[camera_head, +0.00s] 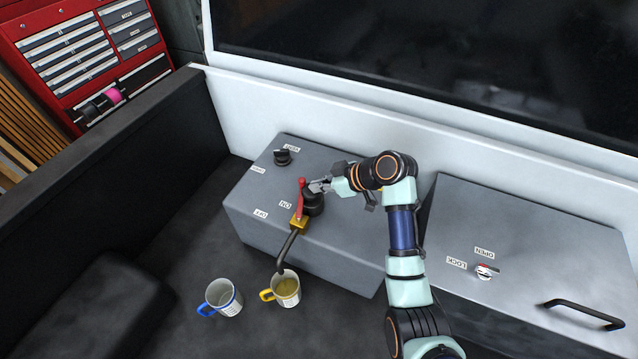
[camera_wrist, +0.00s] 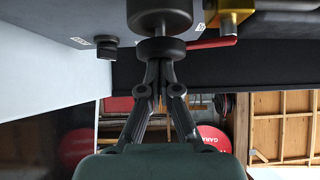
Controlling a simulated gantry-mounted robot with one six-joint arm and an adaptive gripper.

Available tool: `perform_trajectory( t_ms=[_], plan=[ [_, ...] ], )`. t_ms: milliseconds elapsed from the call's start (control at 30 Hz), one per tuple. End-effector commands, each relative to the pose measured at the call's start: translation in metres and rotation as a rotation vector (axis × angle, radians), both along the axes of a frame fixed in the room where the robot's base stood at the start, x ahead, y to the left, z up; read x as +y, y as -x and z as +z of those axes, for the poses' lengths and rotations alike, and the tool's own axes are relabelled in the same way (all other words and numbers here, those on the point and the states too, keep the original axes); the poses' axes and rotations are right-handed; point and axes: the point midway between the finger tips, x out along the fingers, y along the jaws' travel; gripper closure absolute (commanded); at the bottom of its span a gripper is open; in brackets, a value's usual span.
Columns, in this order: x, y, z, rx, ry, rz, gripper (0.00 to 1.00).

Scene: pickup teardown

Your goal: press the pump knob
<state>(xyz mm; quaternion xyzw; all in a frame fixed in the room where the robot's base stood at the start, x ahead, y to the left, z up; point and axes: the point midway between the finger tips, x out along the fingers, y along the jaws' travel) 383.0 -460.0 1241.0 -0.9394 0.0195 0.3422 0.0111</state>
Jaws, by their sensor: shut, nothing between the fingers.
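The black pump knob (camera_head: 313,194) stands on a grey box, just right of the red lever. In the wrist view the knob is a wide black disc (camera_wrist: 158,49) on a thin stem joined to a thicker black cylinder. My gripper (camera_head: 322,187) is shut and empty. Its fingertips (camera_wrist: 160,64) meet at the disc's edge in the wrist view. They look very close to or touching the knob; I cannot tell if it is pushed in.
A red lever (camera_head: 301,192) and brass valve (camera_head: 299,223) sit beside the pump, with a dark spout (camera_head: 286,249) over a yellow-handled mug (camera_head: 286,291) holding yellowish liquid. A blue-handled mug (camera_head: 222,298) stands left. A black dial (camera_head: 282,157) is behind; another grey box (camera_head: 530,240) stands right.

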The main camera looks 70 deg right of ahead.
Motion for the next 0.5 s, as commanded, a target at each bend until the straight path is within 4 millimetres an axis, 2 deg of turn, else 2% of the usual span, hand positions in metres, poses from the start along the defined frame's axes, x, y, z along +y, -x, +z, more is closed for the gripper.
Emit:
perform_trajectory(
  t_ms=[33,167,267,433,500],
  plan=[
    [0.001,0.001,-0.007,0.011,-0.010,-0.001,1.00],
    [0.002,0.001,-0.006,0.013,-0.011,0.000,1.00],
    [0.002,0.001,0.007,0.011,-0.010,0.002,1.00],
    [0.003,-0.001,0.050,0.005,-0.002,0.009,1.00],
    [0.002,0.014,0.049,0.002,0.000,0.004,1.00]
  ],
)
